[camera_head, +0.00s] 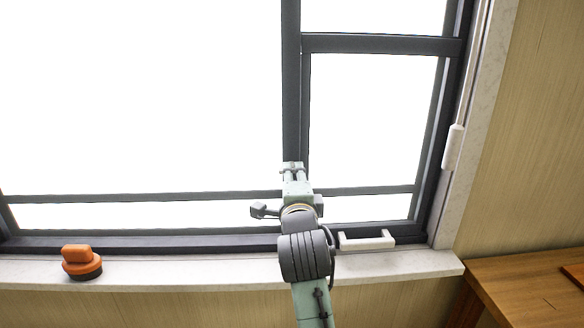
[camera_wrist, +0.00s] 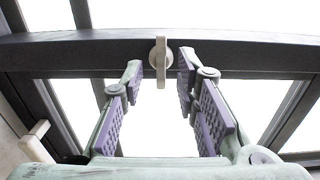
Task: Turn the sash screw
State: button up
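The sash screw (camera_wrist: 160,62) is a beige round knob with an upright flat tab, set in the dark window frame bar (camera_wrist: 240,52) in the wrist view. My gripper (camera_wrist: 161,72) is open, with one purple-padded finger on each side of the screw and visible gaps to the tab. Nothing is held. Whether the fingertips reach past the face of the tab is hard to tell. In the camera_head view my gripper (camera_head: 293,168) is at the upright dark bar (camera_head: 291,100) of the window, and the screw is hidden behind my arm.
A white handle (camera_head: 367,241) is low on the frame, right of my arm. Another white handle (camera_head: 453,147) is on the right jamb. An orange object with a dark base (camera_head: 82,262) stands on the pale sill (camera_head: 190,272). A wooden table (camera_head: 525,290) is at lower right.

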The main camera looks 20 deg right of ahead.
jog(key=shift+x, duration=1.15)
jog(key=shift+c, duration=0.5)
grip_shut()
